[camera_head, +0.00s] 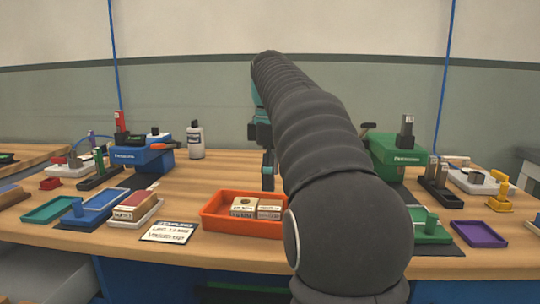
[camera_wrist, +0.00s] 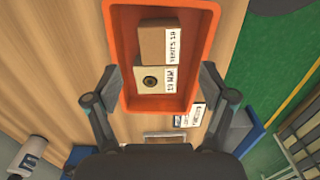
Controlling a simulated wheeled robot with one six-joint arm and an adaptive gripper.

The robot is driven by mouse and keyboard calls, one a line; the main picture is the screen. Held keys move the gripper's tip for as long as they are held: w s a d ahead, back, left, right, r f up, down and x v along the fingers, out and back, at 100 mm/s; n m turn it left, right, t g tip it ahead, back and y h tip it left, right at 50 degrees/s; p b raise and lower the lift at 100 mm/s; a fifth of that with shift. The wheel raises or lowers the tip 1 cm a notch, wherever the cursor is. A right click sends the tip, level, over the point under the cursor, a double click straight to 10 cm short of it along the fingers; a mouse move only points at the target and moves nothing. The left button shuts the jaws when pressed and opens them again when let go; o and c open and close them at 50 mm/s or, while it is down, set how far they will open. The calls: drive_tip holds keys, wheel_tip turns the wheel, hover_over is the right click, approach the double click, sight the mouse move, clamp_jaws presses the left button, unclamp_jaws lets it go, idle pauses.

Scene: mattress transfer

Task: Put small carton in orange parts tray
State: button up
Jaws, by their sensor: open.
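The orange parts tray (camera_head: 240,225) stands on the bench near its front edge, with its right end hidden behind my arm. Two cartons lie inside it: one with a dark round spot (camera_head: 243,206) and a plain brown one (camera_head: 269,208) beside it. In the wrist view, the tray (camera_wrist: 205,20) holds the spotted carton (camera_wrist: 150,80) and the brown carton (camera_wrist: 155,45), close together. My gripper (camera_wrist: 160,80) is open above the tray, fingers apart on either side of the spotted carton, holding nothing. In the head view my gripper (camera_head: 267,183) hangs behind the tray.
A red-brown and white box (camera_head: 135,205) sits on a white tray left of the orange tray. A label card (camera_head: 170,232) lies between them. Blue (camera_head: 95,208) and teal (camera_head: 48,209) trays are further left. Green (camera_head: 398,152) and blue (camera_head: 142,157) machines stand behind.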

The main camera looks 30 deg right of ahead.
sight(270, 205)
drive_tip(key=shift+r, duration=1.95)
drive_tip(key=shift+s+a, duration=0.1)
drive_tip(key=s+a+f+m+t, duration=0.1)
drive_tip(key=s+a+f, duration=0.1)
drive_tip(key=s+a+f+m, duration=0.2)
drive_tip(key=s+a, duration=0.1)
drive_tip(key=s+a+f+m+t, duration=0.1)
drive_tip(key=s+a+f+m, duration=0.1)
drive_tip(key=s+a, duration=0.1)
drive_tip(key=shift+s+f+t, duration=0.15)
drive_tip(key=shift+f+t, duration=0.15)
drive_tip(key=shift+f, duration=0.05)
drive_tip(key=s+a+f+m+t, duration=0.1)
drive_tip(key=s+a+f+m, duration=0.2)
drive_tip(key=s+f, duration=0.3)
drive_tip(key=s+a+f+m+t, duration=0.2)
drive_tip(key=s+f, duration=0.4)
drive_tip(key=f, duration=0.5)
drive_tip(key=shift+s+a+m, duration=0.2)
drive_tip(key=shift+a+m, duration=0.4)
drive_tip(key=shift+a, duration=0.1)
drive_tip(key=shift+f, duration=0.1)
drive_tip(key=shift+c, duration=0.3)
